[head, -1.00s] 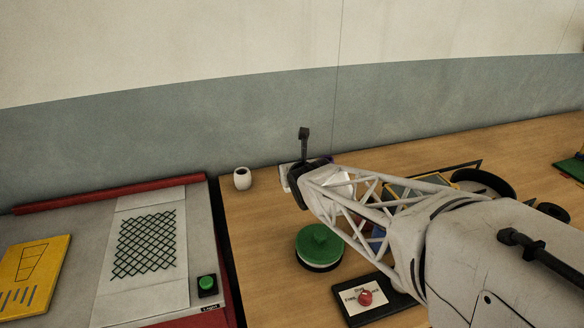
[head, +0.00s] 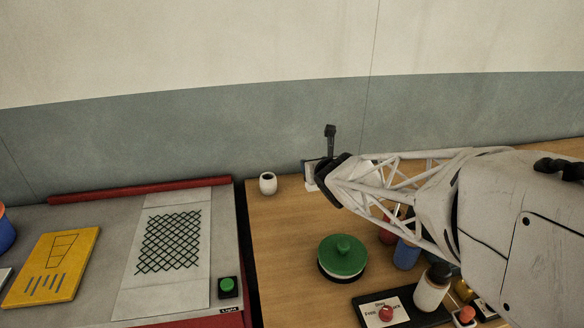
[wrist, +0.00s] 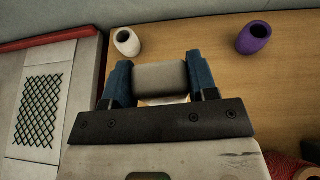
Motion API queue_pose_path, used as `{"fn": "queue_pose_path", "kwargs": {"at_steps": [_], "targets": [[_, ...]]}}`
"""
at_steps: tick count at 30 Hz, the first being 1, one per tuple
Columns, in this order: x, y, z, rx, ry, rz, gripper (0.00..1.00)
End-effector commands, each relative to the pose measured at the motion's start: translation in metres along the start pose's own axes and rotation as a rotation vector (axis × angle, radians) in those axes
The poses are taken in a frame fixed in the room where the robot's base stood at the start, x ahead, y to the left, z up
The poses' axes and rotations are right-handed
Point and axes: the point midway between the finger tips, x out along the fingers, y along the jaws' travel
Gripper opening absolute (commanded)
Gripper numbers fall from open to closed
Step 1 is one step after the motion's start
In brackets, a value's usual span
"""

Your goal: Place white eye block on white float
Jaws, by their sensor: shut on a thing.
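My gripper (head: 325,176) is shut on a pale block, the white eye block (wrist: 160,76), which sits between the blue fingers in the wrist view. A pale patch at the gripper's left side in the head view may be part of this block. The white float (head: 267,184) is a small rounded cup shape with a dark hole in its top, upright near the back left of the wooden table. It also shows in the wrist view (wrist: 127,42), beyond and left of the held block and apart from it. Any eye on the block cannot be made out.
A purple float (wrist: 254,38) stands to the right in the wrist view. A green-lidded round object (head: 343,256) and a panel with a red button (head: 386,313) are nearer. The grey net table (head: 85,205) is at left. Wood around the white float is clear.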

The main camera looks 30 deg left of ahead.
Motion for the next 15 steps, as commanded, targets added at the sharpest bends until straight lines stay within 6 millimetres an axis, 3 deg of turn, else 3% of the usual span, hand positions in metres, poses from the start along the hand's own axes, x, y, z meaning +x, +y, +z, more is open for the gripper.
{"fn": "queue_pose_path", "kwargs": {"at_steps": [15], "targets": [[0.010,0.015,0.029,-0.060,0.001,0.140,0.26]]}}
